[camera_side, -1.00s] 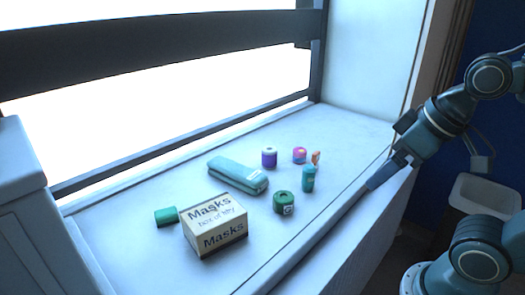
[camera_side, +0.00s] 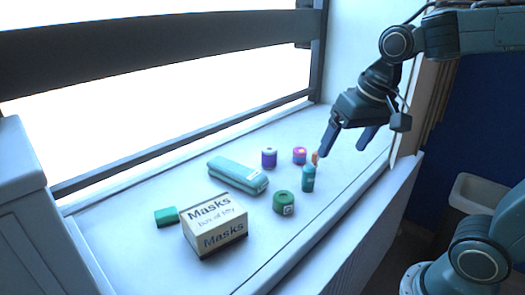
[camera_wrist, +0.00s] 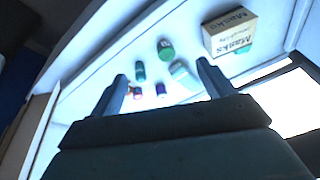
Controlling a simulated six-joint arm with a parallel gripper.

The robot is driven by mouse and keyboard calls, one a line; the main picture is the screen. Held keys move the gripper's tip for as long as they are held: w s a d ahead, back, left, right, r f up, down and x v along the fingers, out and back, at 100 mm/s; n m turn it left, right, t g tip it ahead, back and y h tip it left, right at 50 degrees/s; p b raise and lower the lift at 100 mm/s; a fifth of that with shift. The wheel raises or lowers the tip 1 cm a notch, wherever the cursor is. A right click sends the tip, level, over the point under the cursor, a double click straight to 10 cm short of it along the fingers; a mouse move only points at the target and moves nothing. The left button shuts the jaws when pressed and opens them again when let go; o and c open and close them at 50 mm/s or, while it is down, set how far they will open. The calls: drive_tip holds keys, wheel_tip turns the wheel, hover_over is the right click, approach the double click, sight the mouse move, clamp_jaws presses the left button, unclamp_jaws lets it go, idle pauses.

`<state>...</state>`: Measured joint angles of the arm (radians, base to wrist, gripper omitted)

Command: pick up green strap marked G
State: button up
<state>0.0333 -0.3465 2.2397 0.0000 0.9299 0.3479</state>
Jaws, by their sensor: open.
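A dark green rolled strap (camera_side: 284,203) with a small white label sits on the white ledge, right of the mask box; the letter is too small to read. It also shows in the wrist view (camera_wrist: 166,49), above the middle. A second green piece (camera_side: 166,216) lies left of the mask box, with no mark visible. My gripper (camera_side: 343,151) is open and empty, raised above the right part of the ledge, up and right of the rolled strap. Its two fingers stand wide apart in the wrist view (camera_wrist: 162,72).
A box of masks (camera_side: 215,225) stands at the front left. A teal case (camera_side: 238,175) lies mid-ledge. A teal bottle (camera_side: 308,178) stands close right of the strap. Purple-white (camera_side: 269,158) and pink-purple (camera_side: 299,155) rolls and an orange item (camera_side: 315,158) sit behind. A window frame borders the back.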

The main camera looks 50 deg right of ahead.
drive_tip(key=w+d+f+m+g, duration=0.2)
drive_tip(key=w+f+m, duration=0.2)
drive_tip(key=w, duration=0.6)
drive_tip(key=m+g, duration=0.2)
drive_tip(key=m, duration=0.2)
hover_over(284, 197)
wheel_tip(284, 197, down, 8)
drive_tip(key=r, duration=0.1)
drive_tip(key=shift+w+d+f, duration=0.15)
drive_tip(key=shift+w+f, duration=0.1)
drive_tip(key=shift+f, duration=0.05)
drive_tip(key=shift+f, duration=4.3)
drive_tip(key=shift+f, duration=0.1)
drive_tip(key=shift+s+f, duration=0.15)
drive_tip(key=shift+f, duration=2.35)
drive_tip(key=shift+c, duration=0.2)
